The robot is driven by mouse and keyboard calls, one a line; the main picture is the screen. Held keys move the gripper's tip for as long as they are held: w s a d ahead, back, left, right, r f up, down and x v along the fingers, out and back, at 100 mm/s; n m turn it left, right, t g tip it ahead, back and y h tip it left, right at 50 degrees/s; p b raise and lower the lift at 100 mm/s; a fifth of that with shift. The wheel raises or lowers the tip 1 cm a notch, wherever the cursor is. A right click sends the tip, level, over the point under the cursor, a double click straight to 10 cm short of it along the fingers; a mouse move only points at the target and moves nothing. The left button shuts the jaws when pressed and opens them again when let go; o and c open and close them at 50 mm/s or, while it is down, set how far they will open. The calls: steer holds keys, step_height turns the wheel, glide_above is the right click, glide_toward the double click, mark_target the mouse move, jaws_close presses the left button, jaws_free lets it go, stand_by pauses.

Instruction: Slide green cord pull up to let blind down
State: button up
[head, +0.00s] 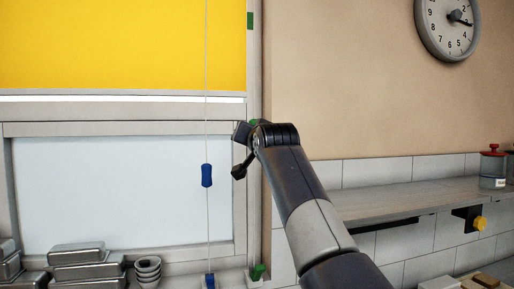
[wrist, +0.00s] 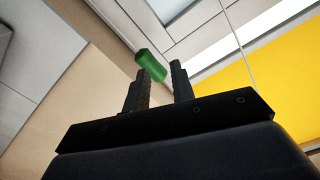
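The green cord pull (wrist: 151,66) is seen close up in the wrist view, at the tips of my gripper (wrist: 159,75). Its lower end lies nearer the left finger, with a gap to the right finger. I cannot tell whether it touches a finger. In the head view my gripper (head: 243,131) is beside the window frame's right edge, and a bit of green (head: 253,122) shows just above it, mostly hidden by my arm. My gripper is open. The yellow blind (head: 120,45) covers the upper window; its lower edge is above the sill bar.
A blue pull (head: 206,176) hangs on a cord left of my gripper, above a blue piece (head: 210,281). Green pieces sit higher (head: 250,20) and lower (head: 258,271) on the frame. Metal pans (head: 80,257) and stacked bowls (head: 148,268) stand below; a shelf (head: 400,200) is right.

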steer(key=f+m+y, duration=0.1)
steer(key=m, duration=0.1)
steer(key=a+f+m+y+b, duration=0.1)
steer(key=m, duration=0.2)
steer(key=f+m+y+b, duration=0.1)
steer(key=m, duration=0.2)
steer(key=shift+s+a+f, duration=0.35)
steer(key=shift+a, duration=0.05)
steer(key=c, duration=0.4)
steer(key=m, duration=0.2)
steer(key=f+m, duration=0.1)
steer(key=m, duration=0.1)
steer(key=m+b, duration=0.1)
steer(key=m, duration=0.1)
steer(key=shift+s+d+f+t+y, duration=0.25)
steer(key=shift+t+y, duration=0.05)
steer(key=shift+y, duration=0.1)
jaws_close()
steer(key=d+f+m+t+h+b, duration=0.25)
steer(key=d+f+m, duration=0.25)
steer(key=m, duration=1.2)
steer(key=w+a+r+p, duration=0.1)
steer(key=w+r+p, duration=0.5)
steer(key=w+p, duration=0.3)
steer(key=shift+w+a+r+p, duration=0.15)
steer(key=shift+a+p, duration=0.2)
steer(key=shift+p, duration=0.1)
steer(key=shift+g+h, duration=0.25)
